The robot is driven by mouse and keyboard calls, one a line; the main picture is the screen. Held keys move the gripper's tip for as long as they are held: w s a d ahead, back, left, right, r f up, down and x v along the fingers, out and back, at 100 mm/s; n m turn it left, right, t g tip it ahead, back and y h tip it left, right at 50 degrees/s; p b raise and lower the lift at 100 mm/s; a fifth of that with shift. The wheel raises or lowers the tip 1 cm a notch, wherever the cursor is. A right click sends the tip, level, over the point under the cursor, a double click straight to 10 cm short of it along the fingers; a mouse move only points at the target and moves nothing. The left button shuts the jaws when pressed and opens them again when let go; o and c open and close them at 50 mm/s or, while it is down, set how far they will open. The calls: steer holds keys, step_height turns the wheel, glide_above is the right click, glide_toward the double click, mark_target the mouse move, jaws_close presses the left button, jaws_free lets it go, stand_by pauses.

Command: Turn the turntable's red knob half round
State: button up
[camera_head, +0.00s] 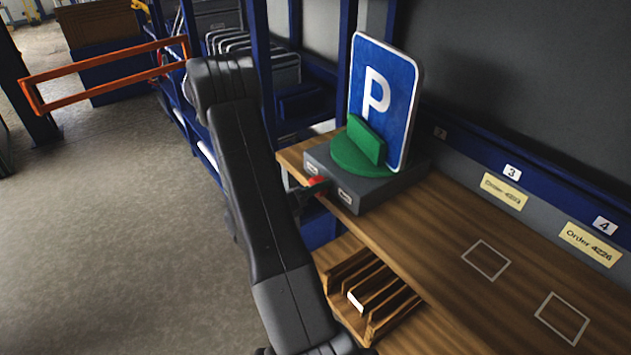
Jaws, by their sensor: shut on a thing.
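The turntable (378,190) is a dark grey box with a round green plate (352,160) on top, near the far left end of the wooden bench. A blue parking sign (398,95) with a white P stands upright on it, behind a green block (366,141). The red knob (317,181) is on the box's front face, between two small white labels. My gripper (314,187) is at the knob and shut on it. My arm hides part of the gripper, and the fingertips show only small and dark.
A slotted wooden rack (372,300) sits below the bench edge, close to my arm. The bench top (440,240) is clear, with outlined squares (486,260) at the right. A dark wall with order labels (504,192) runs behind. An orange frame (105,75) stands at the left.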

steer(key=shift+n, duration=0.4)
steer(key=o, duration=1)
steer(key=shift+f, duration=0.15)
